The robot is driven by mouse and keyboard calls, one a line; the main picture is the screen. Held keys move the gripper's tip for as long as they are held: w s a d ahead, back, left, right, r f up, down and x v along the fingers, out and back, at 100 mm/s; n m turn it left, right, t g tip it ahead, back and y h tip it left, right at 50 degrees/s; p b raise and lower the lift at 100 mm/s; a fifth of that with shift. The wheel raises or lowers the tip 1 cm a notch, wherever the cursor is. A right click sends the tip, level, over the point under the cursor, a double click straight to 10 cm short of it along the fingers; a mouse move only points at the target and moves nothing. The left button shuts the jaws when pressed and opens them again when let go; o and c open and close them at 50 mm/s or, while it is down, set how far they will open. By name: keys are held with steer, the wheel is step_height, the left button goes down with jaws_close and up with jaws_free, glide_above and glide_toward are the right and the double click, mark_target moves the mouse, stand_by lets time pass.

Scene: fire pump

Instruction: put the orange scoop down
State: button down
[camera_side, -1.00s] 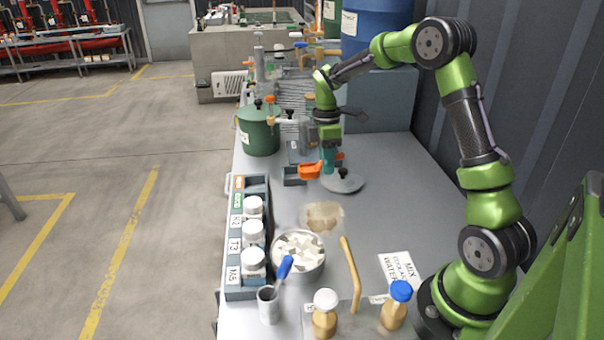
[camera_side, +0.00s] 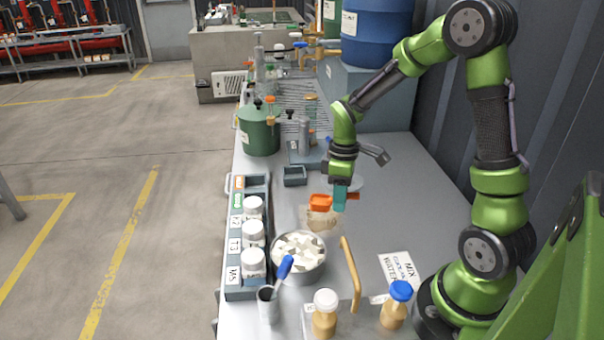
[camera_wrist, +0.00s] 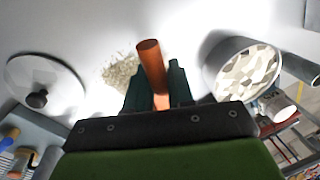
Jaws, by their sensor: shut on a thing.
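The orange scoop (camera_side: 320,202) is held in my gripper (camera_side: 340,197), above the grey bench. In the side view its cup points left and a short orange end shows on the right of the fingers. In the wrist view the orange scoop (camera_wrist: 152,66) sticks out between the two dark fingers of my gripper (camera_wrist: 154,92), which are shut on it. A pale, grainy patch (camera_wrist: 121,73) lies on the bench beside it; in the side view the scoop hangs over or just behind this patch (camera_side: 318,222). I cannot tell the exact height.
A metal bowl of pale chunks (camera_side: 300,257) stands in front and left. A rack with white-lidded jars (camera_side: 234,292) is along the left edge. A small dark tray (camera_side: 294,176) and a green pot (camera_side: 259,134) are behind.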

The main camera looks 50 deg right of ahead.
steer(key=shift+s+a+f+m, duration=0.1)
steer(key=shift+f+m, duration=0.15)
steer(key=shift+m, duration=0.15)
glide_above(298, 197)
steer(key=shift+d+f, duration=0.3)
steer(key=shift+f, duration=0.45)
steer(key=shift+w, duration=0.25)
steer(key=shift+f, duration=1.75)
steer(key=shift+s+f, duration=0.1)
steer(key=shift+f, duration=0.05)
steer(key=c, duration=1)
jaws_free()
